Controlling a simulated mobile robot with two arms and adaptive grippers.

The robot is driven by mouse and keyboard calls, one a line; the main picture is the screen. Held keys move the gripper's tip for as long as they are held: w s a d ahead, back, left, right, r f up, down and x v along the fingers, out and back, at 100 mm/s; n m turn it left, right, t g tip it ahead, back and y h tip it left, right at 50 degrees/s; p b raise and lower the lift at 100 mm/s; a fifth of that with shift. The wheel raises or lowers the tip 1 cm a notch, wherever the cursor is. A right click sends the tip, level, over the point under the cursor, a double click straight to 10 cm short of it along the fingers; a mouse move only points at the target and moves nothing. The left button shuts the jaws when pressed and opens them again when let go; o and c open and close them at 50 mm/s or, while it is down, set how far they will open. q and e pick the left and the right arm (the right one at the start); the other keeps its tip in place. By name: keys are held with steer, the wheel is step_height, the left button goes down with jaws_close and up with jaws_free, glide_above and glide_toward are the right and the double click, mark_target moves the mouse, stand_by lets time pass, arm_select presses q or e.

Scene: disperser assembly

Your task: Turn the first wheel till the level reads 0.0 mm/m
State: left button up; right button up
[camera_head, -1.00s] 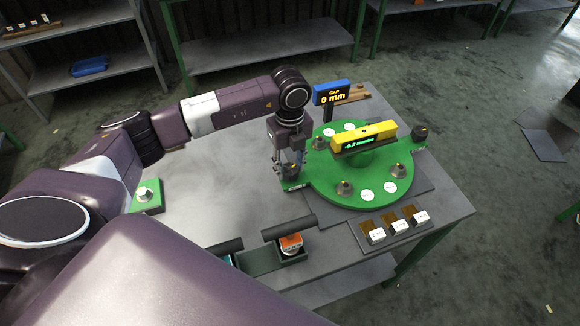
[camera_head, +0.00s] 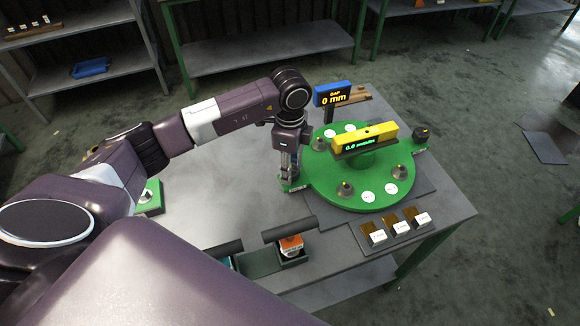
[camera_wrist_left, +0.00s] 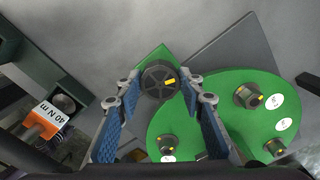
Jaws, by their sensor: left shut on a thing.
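The first wheel, a dark ribbed knob with a yellow mark (camera_wrist_left: 158,82), sits on a small green plate (camera_wrist_left: 153,54) at the left edge of the green disc. My left gripper (camera_head: 290,180) points down over it. In the left wrist view its two blue-padded fingers (camera_wrist_left: 160,90) are closed on either side of the wheel. In the head view the fingers hide most of the wheel. The yellow level (camera_head: 372,133) lies across the middle of the disc, and its green display reads 0.0 mm/m. My right gripper is not in view.
The green disc (camera_head: 330,192) carries several dark nuts and white round labels. A blue gap display (camera_head: 333,94) reads 0 mm. Another dark knob (camera_head: 421,133) stands at the right. White-labelled blocks (camera_head: 400,227) and an orange-labelled tool (camera_head: 291,245) lie at the front.

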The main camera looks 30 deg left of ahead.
arm_select(q)
steer(key=shift+n, duration=0.4)
steer(key=o, duration=1.2)
steer(key=shift+c, duration=0.2)
steer(key=shift+r, duration=0.1)
step_height(320, 180, up, 12)
